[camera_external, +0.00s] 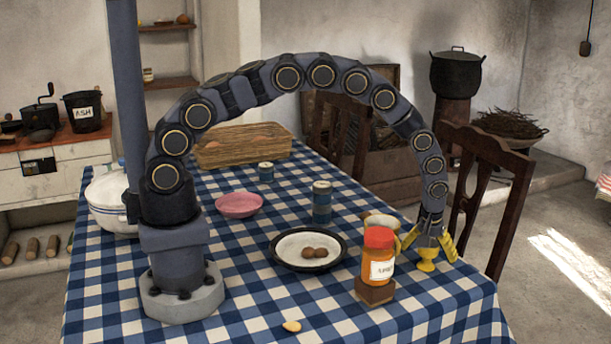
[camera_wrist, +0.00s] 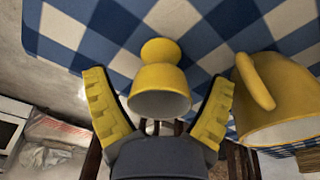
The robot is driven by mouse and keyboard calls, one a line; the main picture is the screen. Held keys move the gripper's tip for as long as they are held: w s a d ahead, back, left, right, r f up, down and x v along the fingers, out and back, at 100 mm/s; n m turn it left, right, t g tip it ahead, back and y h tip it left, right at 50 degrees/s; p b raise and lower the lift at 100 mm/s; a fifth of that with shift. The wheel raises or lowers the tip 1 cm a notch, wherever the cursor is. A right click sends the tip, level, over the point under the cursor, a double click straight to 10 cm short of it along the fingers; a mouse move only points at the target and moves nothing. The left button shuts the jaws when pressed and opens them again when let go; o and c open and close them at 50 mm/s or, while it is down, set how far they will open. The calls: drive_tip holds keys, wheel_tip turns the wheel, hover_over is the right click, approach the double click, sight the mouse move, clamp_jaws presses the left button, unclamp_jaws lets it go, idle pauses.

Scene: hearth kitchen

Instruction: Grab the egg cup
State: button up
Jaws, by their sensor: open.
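The egg cup (camera_external: 427,262) is small and yellow. It stands on the checked cloth near the right edge of the table. My gripper (camera_external: 427,243) points down right above it, with its yellow fingers spread to either side of its top. In the wrist view the egg cup (camera_wrist: 160,80) shows its pale inside and lies between the two open fingers of my gripper (camera_wrist: 157,105). A gap shows on both sides, so the fingers do not appear to touch it.
A yellow mug (camera_wrist: 275,100) stands close beside my gripper; it also shows in the external view (camera_external: 382,222). An orange jar with a red lid (camera_external: 379,258) stands on a wooden block (camera_external: 375,291). A dark-rimmed plate (camera_external: 284,255) is farther left. A chair (camera_external: 488,190) stands behind the table's right edge.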

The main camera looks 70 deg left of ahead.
drive_tip(key=c, duration=1.3)
drive_tip(key=shift+o, duration=0.2)
